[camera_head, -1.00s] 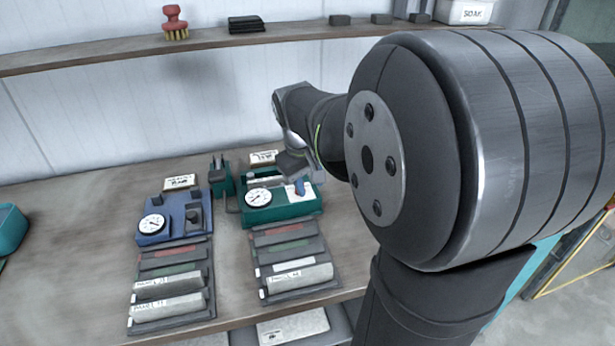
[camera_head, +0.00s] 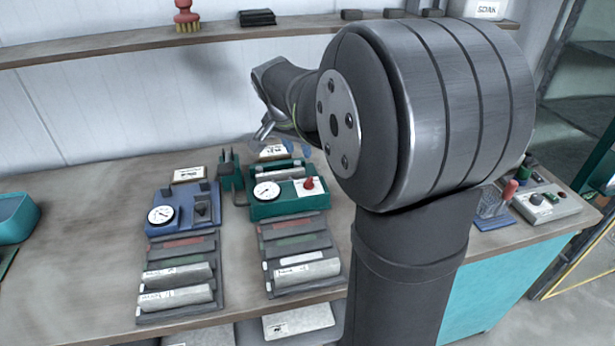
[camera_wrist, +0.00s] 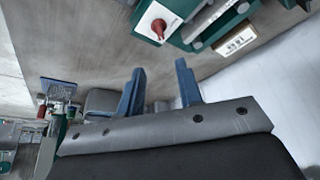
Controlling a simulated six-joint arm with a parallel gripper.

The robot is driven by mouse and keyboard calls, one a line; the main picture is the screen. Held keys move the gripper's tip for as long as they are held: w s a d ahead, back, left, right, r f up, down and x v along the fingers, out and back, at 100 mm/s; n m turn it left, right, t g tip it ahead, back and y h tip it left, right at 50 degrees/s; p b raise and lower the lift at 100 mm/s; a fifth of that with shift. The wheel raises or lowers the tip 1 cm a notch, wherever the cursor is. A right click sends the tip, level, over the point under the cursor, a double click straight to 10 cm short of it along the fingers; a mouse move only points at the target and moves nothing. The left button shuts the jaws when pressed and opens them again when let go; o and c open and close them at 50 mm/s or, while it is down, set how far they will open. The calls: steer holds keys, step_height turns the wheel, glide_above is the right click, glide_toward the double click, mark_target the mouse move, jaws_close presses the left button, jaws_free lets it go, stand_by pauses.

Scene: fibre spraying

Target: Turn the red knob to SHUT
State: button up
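The red knob (camera_head: 309,184) stands on a white plate at the right end of the green gauge box (camera_head: 270,211). In the wrist view the red knob (camera_wrist: 158,28) shows near the top edge, beyond the fingertips and clear of them. The lettering on its plate is too small to read, so I cannot tell which mark it points to. My gripper (camera_head: 297,149) is above and behind the green box, apart from the knob. In the wrist view my gripper (camera_wrist: 160,68) has its two blue fingers spread with nothing between them.
A blue gauge box (camera_head: 180,224) stands left of the green one. Racks with labelled rolls (camera_head: 307,272) lie in front. A grey control box (camera_head: 546,205) is at the right end of the bench. A shelf (camera_head: 110,50) runs along the wall.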

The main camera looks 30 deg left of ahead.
mark_target(308, 179)
steer(key=x, duration=1.4)
steer(key=shift+f, duration=0.1)
jaws_close()
